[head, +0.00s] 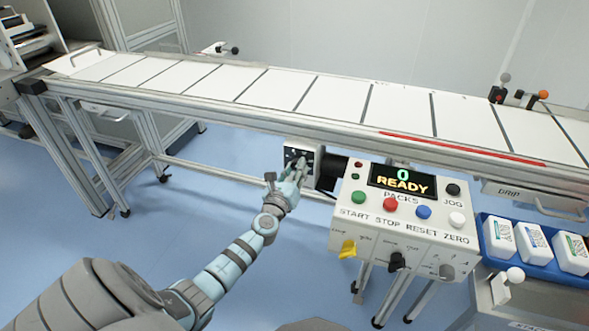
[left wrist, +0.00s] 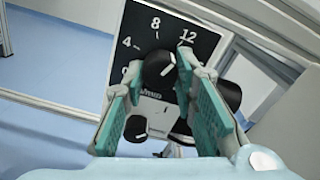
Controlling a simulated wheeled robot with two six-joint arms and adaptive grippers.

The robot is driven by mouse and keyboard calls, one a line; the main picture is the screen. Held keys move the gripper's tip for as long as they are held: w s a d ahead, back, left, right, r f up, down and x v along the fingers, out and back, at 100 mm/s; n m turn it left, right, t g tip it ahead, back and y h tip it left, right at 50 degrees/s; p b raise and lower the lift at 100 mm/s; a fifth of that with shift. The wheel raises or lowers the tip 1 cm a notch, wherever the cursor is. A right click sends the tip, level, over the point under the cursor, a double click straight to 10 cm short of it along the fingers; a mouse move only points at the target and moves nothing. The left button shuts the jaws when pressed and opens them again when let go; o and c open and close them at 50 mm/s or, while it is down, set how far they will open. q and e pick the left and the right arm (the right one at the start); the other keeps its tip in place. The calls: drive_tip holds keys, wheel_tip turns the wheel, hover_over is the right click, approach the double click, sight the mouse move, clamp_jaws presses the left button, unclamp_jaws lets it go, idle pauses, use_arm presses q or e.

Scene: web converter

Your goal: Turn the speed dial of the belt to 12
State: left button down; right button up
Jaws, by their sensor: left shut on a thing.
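The black speed dial panel (head: 291,153) is on the belt's side, left of the control box, and is partly hidden by my left gripper (head: 297,170). In the left wrist view the panel (left wrist: 200,42) shows the numbers 4, 8 and 12, with another number at the lower left partly covered. The round black knob (left wrist: 156,70) sits between the fingertips of my left gripper (left wrist: 160,66), which is shut on it. A white mark on the knob lies on its right side, roughly toward the 12 side; its exact reading is unclear. My right gripper is not in view.
The control box (head: 405,229) stands right of the dial, with several coloured buttons, lower knobs and a display (head: 402,181) reading 0 READY. The white conveyor belt (head: 280,88) runs above. A blue tray (head: 487,247) with white packs is at the right. Open floor lies left.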

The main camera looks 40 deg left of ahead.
use_arm(q)
drive_tip(key=shift+f, duration=0.15)
drive_tip(key=c, duration=1.3)
unclamp_jaws()
drive_tip(key=v, duration=1.2)
